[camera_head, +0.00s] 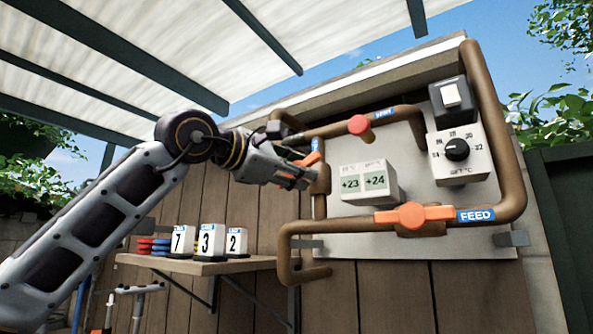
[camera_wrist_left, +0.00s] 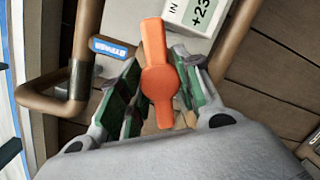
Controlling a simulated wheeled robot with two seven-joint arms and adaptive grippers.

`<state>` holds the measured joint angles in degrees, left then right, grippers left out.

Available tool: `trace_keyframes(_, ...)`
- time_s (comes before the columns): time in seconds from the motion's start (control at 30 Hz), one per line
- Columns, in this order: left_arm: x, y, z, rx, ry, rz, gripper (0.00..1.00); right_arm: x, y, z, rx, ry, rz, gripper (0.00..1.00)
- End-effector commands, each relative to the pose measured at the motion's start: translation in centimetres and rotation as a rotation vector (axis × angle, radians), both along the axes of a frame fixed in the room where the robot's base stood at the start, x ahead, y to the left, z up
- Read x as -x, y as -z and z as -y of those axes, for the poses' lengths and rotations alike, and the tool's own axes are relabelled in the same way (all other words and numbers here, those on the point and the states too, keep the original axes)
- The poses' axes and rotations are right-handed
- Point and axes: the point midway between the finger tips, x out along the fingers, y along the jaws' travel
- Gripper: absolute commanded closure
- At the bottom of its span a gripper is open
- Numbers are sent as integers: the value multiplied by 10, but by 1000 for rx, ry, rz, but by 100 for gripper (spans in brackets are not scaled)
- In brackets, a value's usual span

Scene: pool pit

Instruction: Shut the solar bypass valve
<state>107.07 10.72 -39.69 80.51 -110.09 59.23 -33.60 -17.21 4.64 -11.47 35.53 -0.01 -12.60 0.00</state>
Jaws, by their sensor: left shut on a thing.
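The fingers and my wrist hide part of the valve body. My right gripper is not in view.
Another orange lever (camera_head: 413,216) lies along the lower pipe beside a FEED label (camera_head: 475,215). A display box (camera_head: 366,183) and a dial box (camera_head: 459,155) stick out. A wooden shelf (camera_head: 215,265) with number blocks is below my arm.

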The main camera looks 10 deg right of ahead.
Motion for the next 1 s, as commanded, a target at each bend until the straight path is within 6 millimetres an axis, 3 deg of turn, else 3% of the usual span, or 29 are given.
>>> trace_keyframes(0.27,0,0,0,-37,-1,33,90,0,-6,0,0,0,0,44)
trace_keyframes(1.0,0,-1,1,-330,1,327,90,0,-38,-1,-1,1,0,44)
